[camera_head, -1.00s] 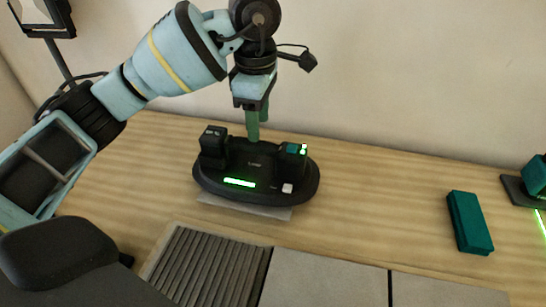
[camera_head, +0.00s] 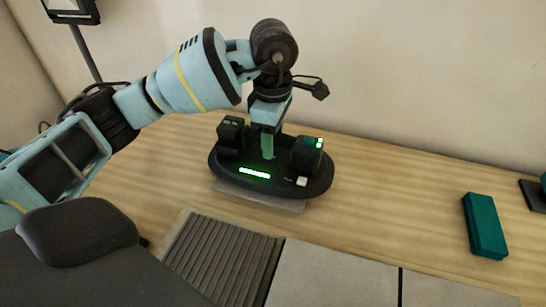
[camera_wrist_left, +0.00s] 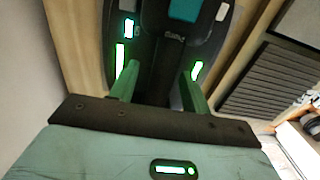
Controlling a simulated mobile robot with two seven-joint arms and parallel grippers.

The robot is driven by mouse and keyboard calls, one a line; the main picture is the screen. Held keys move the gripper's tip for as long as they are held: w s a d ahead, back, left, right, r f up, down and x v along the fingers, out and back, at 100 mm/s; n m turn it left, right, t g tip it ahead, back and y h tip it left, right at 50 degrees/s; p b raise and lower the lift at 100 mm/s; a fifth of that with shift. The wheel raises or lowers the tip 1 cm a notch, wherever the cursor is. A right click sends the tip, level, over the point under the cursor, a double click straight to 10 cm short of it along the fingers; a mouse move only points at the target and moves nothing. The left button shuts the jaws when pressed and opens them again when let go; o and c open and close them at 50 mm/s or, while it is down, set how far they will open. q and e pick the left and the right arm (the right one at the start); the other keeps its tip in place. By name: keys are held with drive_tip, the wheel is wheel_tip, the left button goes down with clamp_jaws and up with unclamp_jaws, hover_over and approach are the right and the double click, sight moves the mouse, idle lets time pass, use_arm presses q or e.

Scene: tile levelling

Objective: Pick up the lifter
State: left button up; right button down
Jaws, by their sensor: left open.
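The lifter (camera_head: 283,183) is a black oval device with a raised post at each end, a lit green bar and a small white button. It sits on a thin grey slab on the wooden bench. My left gripper (camera_head: 267,154) points down between the two posts, its green fingers open. In the left wrist view, the open fingers (camera_wrist_left: 158,80) stand apart on either side of the lifter's dark middle (camera_wrist_left: 160,50). Contact cannot be told, and the arm hides part of the lifter. My right gripper is not in view.
A ribbed grey panel (camera_head: 222,262) and flat grey tiles (camera_head: 330,279) lie in front of the lifter. A teal block (camera_head: 484,226) lies to the right, with a dark device (camera_head: 535,195) at the right edge. Bench between lifter and block is clear. The wall is close behind.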

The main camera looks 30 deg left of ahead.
use_arm(q)
drive_tip(key=shift+f, duration=0.6)
drive_tip(key=shift+f, duration=0.2)
drive_tip(key=shift+c, duration=0.2)
clamp_jaws()
drive_tip(key=shift+w+r, duration=0.1)
